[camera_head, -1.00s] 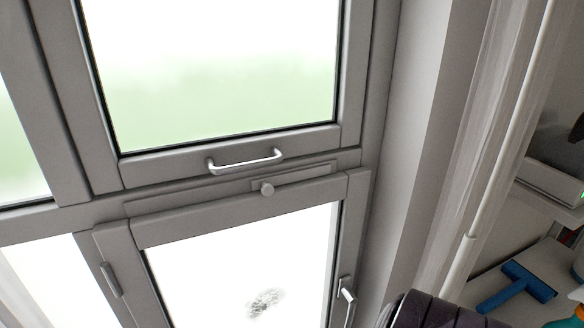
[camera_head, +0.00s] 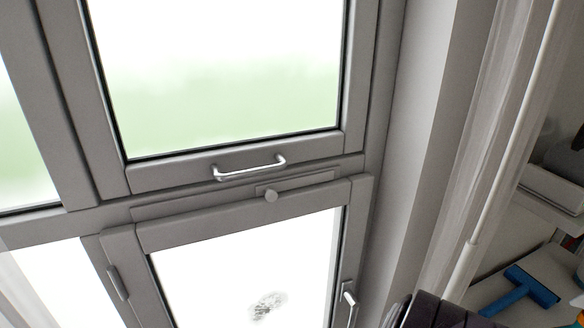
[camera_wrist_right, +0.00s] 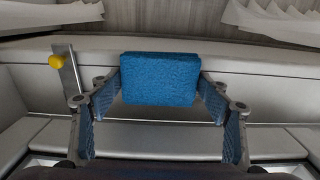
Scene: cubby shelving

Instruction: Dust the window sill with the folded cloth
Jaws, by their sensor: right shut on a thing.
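The folded cloth (camera_wrist_right: 160,78) is a blue, rough-textured block in the right wrist view. My right gripper (camera_wrist_right: 160,92) is shut on it, with a finger at each side edge. The cloth hangs in front of a pale grey ledge (camera_wrist_right: 230,52); I cannot tell whether it touches it, or whether this ledge is the window sill. In the head view the grey-framed window (camera_head: 230,178) fills the left and middle. My left gripper is not seen.
The lower pane has a dark smudge (camera_head: 267,306). Silver handles (camera_head: 250,168) stick out from the frame. A pale curtain (camera_head: 470,170) hangs at the right, with a blue squeegee (camera_head: 528,288) on a shelf beyond. A yellow knob (camera_wrist_right: 56,61) shows in the right wrist view.

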